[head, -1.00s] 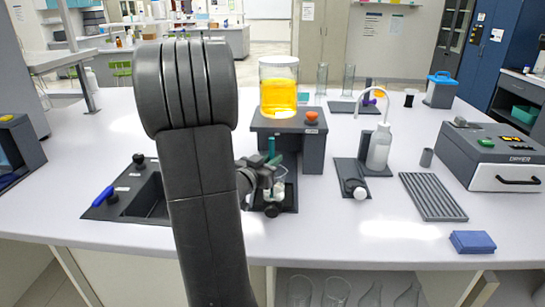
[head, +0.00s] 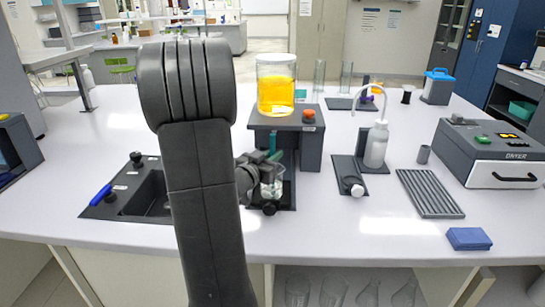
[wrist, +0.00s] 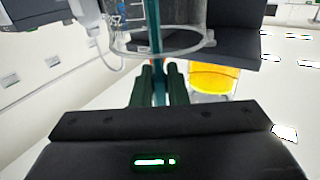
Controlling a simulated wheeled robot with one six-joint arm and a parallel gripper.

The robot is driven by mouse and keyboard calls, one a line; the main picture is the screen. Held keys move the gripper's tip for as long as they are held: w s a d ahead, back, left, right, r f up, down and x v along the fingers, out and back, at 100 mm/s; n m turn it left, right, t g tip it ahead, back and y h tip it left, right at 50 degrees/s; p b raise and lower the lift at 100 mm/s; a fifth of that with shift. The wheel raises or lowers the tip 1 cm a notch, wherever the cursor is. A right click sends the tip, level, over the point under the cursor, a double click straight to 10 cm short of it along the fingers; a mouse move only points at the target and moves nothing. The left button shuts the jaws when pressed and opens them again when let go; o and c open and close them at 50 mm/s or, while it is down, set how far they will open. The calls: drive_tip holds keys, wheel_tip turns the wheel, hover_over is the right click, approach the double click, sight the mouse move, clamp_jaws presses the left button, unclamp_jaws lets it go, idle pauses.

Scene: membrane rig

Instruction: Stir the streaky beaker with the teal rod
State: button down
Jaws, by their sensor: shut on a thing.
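My gripper (head: 274,172) is shut on the teal rod (head: 272,144), whose upper part sticks up above the jaws in the head view. In the wrist view, my two dark green fingertips (wrist: 161,82) close on the rod (wrist: 154,38), which overlaps the clear glass beaker (wrist: 190,42). The beaker also shows in the head view (head: 278,188), small, with pale content, on a dark base just below my gripper. My gripper hides part of it. The rod's lower end is hard to make out, and so is any streak pattern.
A tall jar of yellow liquid (head: 277,92) stands on a dark stand (head: 312,150) behind my gripper. A dark sink-like tray (head: 150,198) lies left, a white wash bottle (head: 376,146) and grooved rack (head: 430,194) right. A blue block (head: 469,238) lies front right.

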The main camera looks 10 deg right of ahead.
sight(271, 134)
drive_tip(key=shift+a, duration=0.2)
drive_tip(key=shift+r, duration=0.1)
wheel_tip(271, 134, up, 10)
drive_tip(key=p, duration=0.8)
drive_tip(key=shift+p, duration=0.3)
idle(0.8)
wheel_tip(271, 134, up, 5)
drive_tip(key=p, duration=0.4)
drive_tip(key=shift+f, duration=0.2)
